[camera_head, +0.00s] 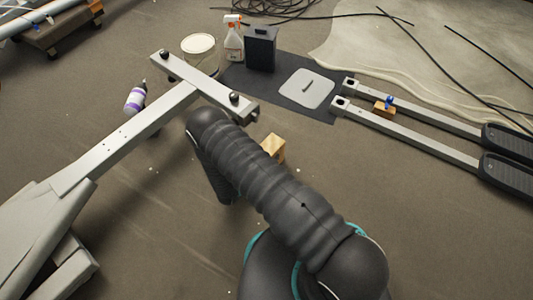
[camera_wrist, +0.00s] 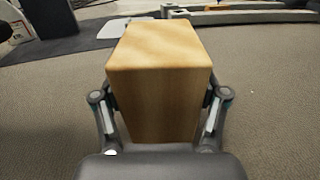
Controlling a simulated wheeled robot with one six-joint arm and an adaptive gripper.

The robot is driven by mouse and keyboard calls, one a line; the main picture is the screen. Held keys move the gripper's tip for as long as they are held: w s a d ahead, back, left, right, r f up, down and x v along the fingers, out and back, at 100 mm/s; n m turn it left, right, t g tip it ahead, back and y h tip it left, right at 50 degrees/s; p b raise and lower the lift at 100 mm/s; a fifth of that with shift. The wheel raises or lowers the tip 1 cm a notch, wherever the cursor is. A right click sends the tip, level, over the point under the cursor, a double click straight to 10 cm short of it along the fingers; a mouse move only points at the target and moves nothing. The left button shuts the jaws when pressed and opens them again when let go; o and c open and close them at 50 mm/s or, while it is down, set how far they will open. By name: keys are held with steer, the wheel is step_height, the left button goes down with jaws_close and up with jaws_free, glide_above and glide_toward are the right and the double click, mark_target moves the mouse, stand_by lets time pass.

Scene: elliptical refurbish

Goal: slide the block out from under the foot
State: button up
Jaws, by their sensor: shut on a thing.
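A light wooden block (camera_wrist: 158,90) fills the middle of the wrist view, between the two fingers of my gripper (camera_wrist: 160,108). The fingers press on its left and right sides. In the head view the block (camera_head: 273,146) shows just beyond my dark ribbed arm, which hides my gripper and part of the block. A grey steel frame (camera_head: 140,125) ends in a crossbar (camera_head: 205,85) with dark round feet or knobs at its ends. The near-right foot (camera_head: 236,98) is up and left of the block in the picture. The block appears clear of the crossbar.
A dark mat (camera_head: 316,112) holds a pale square panel (camera_head: 306,89) and a black box (camera_head: 261,49). A spray bottle (camera_head: 233,40) and a tub (camera_head: 199,48) stand behind the crossbar. A purple-banded bottle (camera_head: 135,98) is at left. Two pedal arms (camera_head: 410,133) lie at right.

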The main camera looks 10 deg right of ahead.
steer(key=shift+a, duration=0.1)
steer(key=o, duration=1.6)
steer(key=shift+o, duration=0.2)
steer(key=v, duration=1.2)
